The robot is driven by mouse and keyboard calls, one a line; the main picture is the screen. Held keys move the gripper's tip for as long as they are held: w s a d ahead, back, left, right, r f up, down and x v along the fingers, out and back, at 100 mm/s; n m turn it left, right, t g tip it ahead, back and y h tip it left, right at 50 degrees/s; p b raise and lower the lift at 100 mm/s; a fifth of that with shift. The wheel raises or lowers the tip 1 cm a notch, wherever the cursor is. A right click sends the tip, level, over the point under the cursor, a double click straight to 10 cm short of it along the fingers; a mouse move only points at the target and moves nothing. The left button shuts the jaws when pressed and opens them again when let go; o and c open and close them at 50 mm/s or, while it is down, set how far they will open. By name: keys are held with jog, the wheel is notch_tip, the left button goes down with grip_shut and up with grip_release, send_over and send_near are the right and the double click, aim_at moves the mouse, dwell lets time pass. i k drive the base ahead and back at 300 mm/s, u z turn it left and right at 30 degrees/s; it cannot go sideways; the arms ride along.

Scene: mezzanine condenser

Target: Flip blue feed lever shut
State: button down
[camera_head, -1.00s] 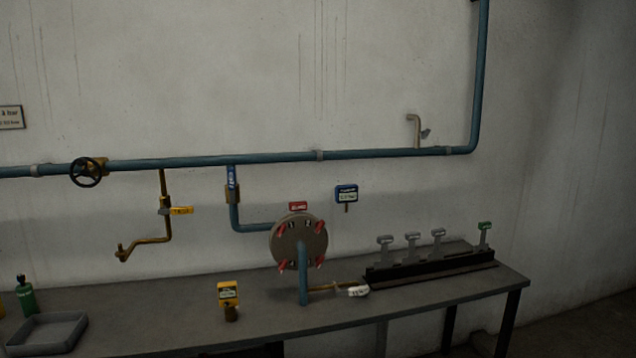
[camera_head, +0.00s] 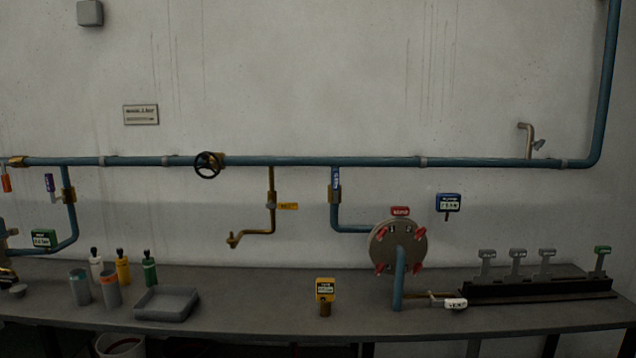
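The blue lever (camera_head: 336,179) sits on a brass valve body (camera_head: 335,195) on the branch pipe that drops from the long blue pipe (camera_head: 300,161). The lever stands upright, in line with that vertical branch. Below it the branch bends right to a round flange (camera_head: 398,248) with red clamps. My gripper is not in view, and nothing touches the lever.
A grey bench (camera_head: 250,320) runs along the wall. On it stand a yellow meter (camera_head: 325,293), a grey tray (camera_head: 167,304), several bottles and a black rack (camera_head: 535,287). A purple lever (camera_head: 49,182), yellow lever (camera_head: 288,206) and black handwheel (camera_head: 207,165) are on the pipework.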

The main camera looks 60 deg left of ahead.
aim_at(336, 172)
jog(key=u, duration=0.4)
jog(key=i, duration=1.5)
jog(key=u, duration=1.4)
jog(key=i, duration=1.15)
jog(key=u, duration=2.3)
jog(key=i, duration=1.15)
jog(key=u, duration=0.65)
